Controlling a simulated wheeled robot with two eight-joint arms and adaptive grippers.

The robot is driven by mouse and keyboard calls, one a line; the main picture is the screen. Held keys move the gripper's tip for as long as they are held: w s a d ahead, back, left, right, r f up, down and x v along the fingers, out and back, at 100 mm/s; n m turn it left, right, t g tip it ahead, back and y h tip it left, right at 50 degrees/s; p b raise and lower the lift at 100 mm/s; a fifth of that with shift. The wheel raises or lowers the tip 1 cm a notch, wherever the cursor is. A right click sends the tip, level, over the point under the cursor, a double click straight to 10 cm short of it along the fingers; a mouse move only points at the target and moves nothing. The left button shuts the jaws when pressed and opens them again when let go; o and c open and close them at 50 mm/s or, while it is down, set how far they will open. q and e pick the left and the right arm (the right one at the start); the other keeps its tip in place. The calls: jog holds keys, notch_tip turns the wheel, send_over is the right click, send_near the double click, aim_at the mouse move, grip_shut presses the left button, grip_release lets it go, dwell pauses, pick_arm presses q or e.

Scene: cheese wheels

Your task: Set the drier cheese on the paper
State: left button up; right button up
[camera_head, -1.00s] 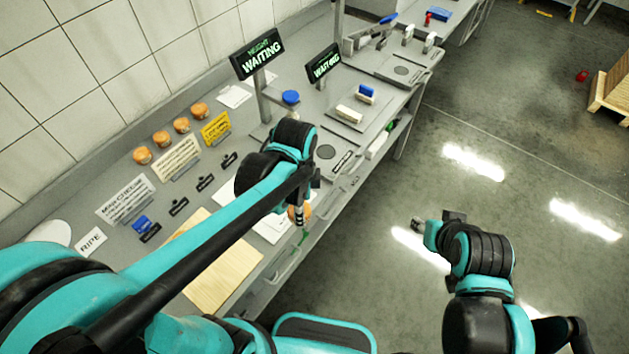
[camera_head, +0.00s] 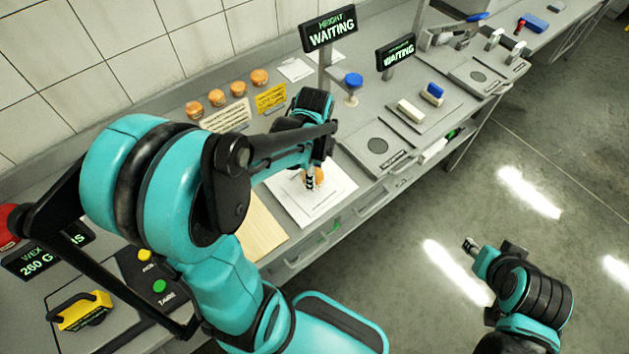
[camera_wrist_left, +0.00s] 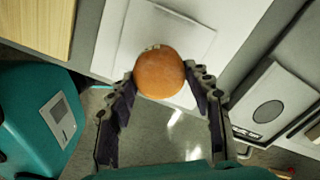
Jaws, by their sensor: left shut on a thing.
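My left gripper (camera_head: 310,183) is shut on an orange-brown cheese wheel (camera_head: 320,175), which is mostly hidden behind the fingers in the head view. The left wrist view shows this cheese (camera_wrist_left: 160,74) between the two fingers (camera_wrist_left: 161,84), with a small pale mark on its upper edge. White paper (camera_head: 325,207) lies on the bench under the gripper; it also shows behind the cheese in the left wrist view (camera_wrist_left: 238,18). I cannot tell whether the cheese touches it. My right gripper (camera_head: 470,246) is over the floor, away from the bench, its jaws unclear.
Several similar cheeses (camera_head: 238,88) stand in a row by the wall. A wooden board (camera_head: 262,232) lies left of the paper. A plate with a dark disc (camera_head: 378,146) and two "WAITING" displays (camera_head: 329,28) stand to the right. A yellow-handled item (camera_head: 84,311) is at lower left.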

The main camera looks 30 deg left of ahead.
pick_arm(q)
notch_tip(320, 180, down, 4)
jog(key=shift+r+b, duration=0.15)
jog(key=shift+b, duration=0.55)
jog(key=o, duration=1.2)
